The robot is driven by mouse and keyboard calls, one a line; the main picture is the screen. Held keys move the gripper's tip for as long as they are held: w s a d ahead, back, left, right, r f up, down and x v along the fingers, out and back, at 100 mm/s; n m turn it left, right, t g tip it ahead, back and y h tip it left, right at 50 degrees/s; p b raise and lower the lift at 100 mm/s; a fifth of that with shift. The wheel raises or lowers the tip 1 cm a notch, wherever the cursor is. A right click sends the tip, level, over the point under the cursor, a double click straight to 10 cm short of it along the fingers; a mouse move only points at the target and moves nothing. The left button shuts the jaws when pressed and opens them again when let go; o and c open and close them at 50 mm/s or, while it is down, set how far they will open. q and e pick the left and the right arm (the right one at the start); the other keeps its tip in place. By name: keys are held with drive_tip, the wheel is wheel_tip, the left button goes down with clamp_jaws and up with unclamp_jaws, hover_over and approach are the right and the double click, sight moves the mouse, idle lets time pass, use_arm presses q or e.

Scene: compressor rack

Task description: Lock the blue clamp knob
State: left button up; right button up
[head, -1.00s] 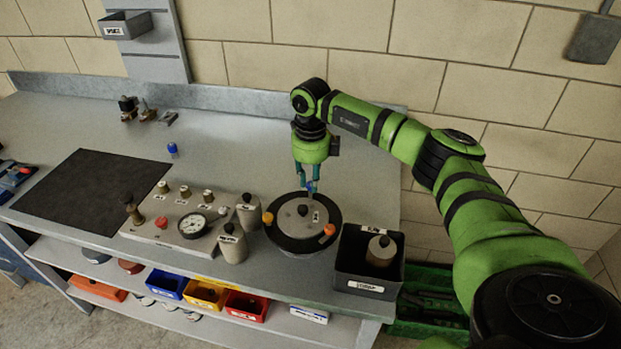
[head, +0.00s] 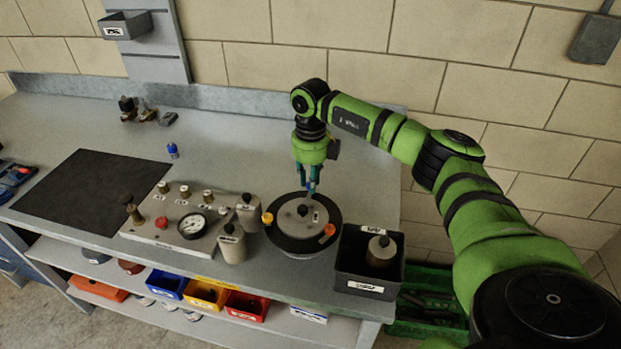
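A round black-rimmed chamber with a pale lid (head: 292,216) stands on the bench. An orange-yellow knob (head: 267,218) sits at its left edge and an orange knob (head: 329,230) at its right front. My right gripper (head: 311,190) points down at the chamber's back rim, its teal fingers around the spot of the blue clamp knob. The fingers largely hide that knob and overlap each other in the head view, so I cannot tell whether they are closed on it. My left gripper is not in view.
A gauge panel (head: 170,232) and two grey canisters stand left of the chamber. A black bin (head: 350,266) holding a canister stands close on its right. The bench behind the chamber is mostly clear.

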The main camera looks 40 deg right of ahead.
drive_tip(key=shift+o, duration=1.2)
drive_tip(key=shift+r, duration=0.1)
wheel_tip(320, 180, up, 12)
drive_tip(key=shift+s+f, duration=0.1)
drive_tip(key=shift+f, duration=0.1)
